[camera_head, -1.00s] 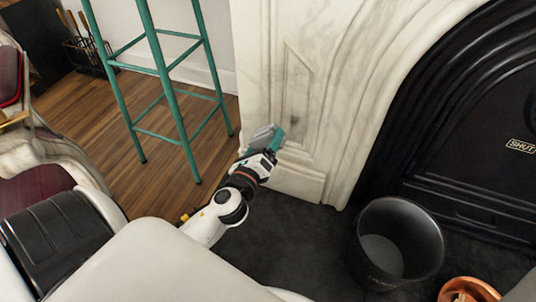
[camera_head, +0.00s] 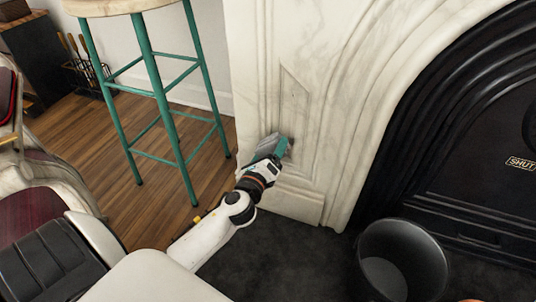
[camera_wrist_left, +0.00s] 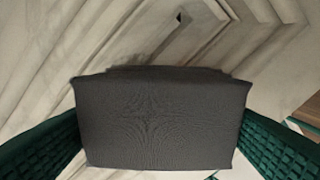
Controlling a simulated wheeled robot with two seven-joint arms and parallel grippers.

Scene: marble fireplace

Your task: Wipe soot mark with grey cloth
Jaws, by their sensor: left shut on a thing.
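My left gripper (camera_head: 279,146) is shut on the grey cloth (camera_head: 263,148), low at the left pillar of the marble fireplace (camera_head: 300,186). In the left wrist view the cloth (camera_wrist_left: 160,118) spans between the two green fingers, its broad face toward the camera and the carved marble behind it. A dark patch (camera_head: 291,143) shows on the marble right beside the fingertips; I cannot tell whether it is soot or shadow. The cloth hides the marble behind it, and whether it touches the stone is unclear. My right gripper is out of view.
A teal-legged stool (camera_head: 160,95) stands left of the pillar on the wooden floor. A black bucket (camera_head: 402,258) stands on the dark hearth at right, before the black fireplace front (camera_head: 460,150). A chair with a dark red seat (camera_head: 50,185) is at far left.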

